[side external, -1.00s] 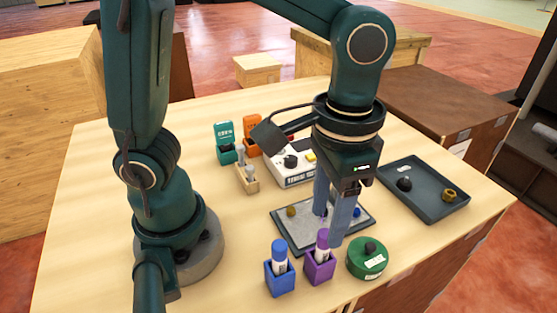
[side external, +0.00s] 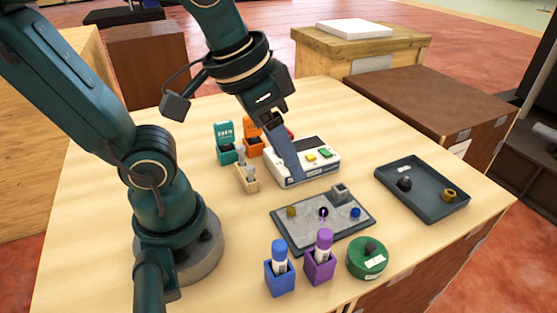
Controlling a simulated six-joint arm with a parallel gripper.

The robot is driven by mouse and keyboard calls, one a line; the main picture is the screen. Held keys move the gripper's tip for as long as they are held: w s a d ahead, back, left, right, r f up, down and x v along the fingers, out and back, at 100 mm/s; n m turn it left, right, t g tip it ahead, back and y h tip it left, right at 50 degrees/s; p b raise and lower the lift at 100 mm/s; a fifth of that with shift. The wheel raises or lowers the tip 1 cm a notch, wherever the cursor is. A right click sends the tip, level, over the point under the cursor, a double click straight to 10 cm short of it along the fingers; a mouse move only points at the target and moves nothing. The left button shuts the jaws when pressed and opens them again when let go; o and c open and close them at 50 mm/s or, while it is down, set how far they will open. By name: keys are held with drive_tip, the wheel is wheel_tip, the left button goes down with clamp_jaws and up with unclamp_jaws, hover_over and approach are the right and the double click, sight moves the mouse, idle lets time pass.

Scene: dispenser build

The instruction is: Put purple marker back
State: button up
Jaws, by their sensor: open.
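The purple marker (side external: 325,243) stands upright in the purple holder (side external: 319,270) at the front of the table, its purple cap on top. The blue marker (side external: 279,254) stands in the blue holder (side external: 280,281) to its left. My gripper (side external: 297,178) is open and empty, well behind the markers, in front of the white device (side external: 320,165) with yellow and green buttons. One finger hides the other, and I cannot tell whether it touches the device.
A grey plate (side external: 300,231) with small coloured pieces lies mid-table. A green round container (side external: 367,260) is front right. A dark tray (side external: 430,205) with small parts is at right. Teal (side external: 226,150) and orange (side external: 252,145) boxes and a wooden rack (side external: 246,180) stand back left.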

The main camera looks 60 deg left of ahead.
drive_tip(key=shift+s+a+f+t, duration=0.5)
drive_tip(key=shift+a+f+t, duration=0.2)
drive_tip(key=shift+a, duration=0.2)
idle(0.7)
